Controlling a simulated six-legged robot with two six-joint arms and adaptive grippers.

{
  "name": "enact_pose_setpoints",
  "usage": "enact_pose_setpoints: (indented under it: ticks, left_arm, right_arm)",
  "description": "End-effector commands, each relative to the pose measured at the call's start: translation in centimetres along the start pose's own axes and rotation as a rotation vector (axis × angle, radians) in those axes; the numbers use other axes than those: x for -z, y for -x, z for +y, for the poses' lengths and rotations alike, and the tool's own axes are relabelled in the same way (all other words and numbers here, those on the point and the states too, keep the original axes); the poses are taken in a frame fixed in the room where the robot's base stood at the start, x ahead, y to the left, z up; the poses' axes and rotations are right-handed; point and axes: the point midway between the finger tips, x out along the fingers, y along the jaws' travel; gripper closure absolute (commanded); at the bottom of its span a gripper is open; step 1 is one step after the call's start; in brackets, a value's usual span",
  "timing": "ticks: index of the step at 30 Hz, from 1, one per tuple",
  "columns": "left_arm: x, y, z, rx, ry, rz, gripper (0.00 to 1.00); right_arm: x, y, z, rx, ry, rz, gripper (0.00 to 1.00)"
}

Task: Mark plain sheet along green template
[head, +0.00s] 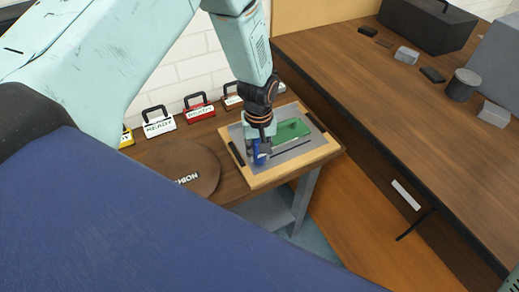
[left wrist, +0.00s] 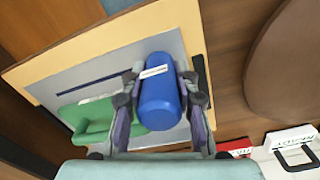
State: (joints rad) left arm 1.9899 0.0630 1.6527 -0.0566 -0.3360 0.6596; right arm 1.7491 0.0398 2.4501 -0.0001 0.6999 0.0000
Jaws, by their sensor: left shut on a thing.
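My left gripper (head: 262,153) is shut on a blue cylindrical marker (head: 260,158) with a white label, over the near left part of the sheet. The marker also fills the middle of the left wrist view (left wrist: 160,95), between both fingers. Its tip is hidden, so I cannot tell whether it touches the sheet. The plain grey sheet (head: 298,151) lies on a pale wooden board (head: 270,178). The green template (head: 291,130) lies on the sheet, beside the gripper; it also shows in the left wrist view (left wrist: 92,122). A dark straight line (head: 292,147) runs on the sheet near the template.
Dark bars (head: 315,121) sit at the board's ends. A round brown disc (head: 180,168) lies left of the board. Several handled READY signs, one white (head: 158,125), stand along the wall. A brown bench (head: 400,100) with grey and black blocks is at right.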

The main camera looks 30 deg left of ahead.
Motion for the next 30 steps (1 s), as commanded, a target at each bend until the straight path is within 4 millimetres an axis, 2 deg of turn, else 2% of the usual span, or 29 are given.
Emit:
enact_pose_setpoints:
  ticks: [1, 3, 10, 24, 30]
  left_arm:
    - [0.1, 1.1, 0.2, -0.003, -0.002, 0.004, 1.0]
    - [0.0, 2.2, 0.2, -0.001, -0.002, 0.002, 1.0]
    - [0.0, 3.5, 0.3, -0.001, -0.005, 0.002, 1.0]
    - [-0.3, 7.8, 0.2, 0.0, -0.013, 0.001, 1.0]
    - [-0.3, 8.1, 0.2, 0.0, -0.014, 0.001, 1.0]
  right_arm:
    - [0.0, 0.7, 0.0, 0.0, 0.0, 0.001, 0.41]
    - [0.0, 1.1, 0.0, 0.0, 0.0, 0.001, 0.41]
    - [0.1, 2.4, 0.0, 0.0, -0.001, 0.001, 0.41]
    - [0.0, 6.2, -0.1, 0.0, 0.0, 0.001, 0.41]
    - [0.1, 6.4, 0.0, 0.0, 0.0, 0.001, 0.41]
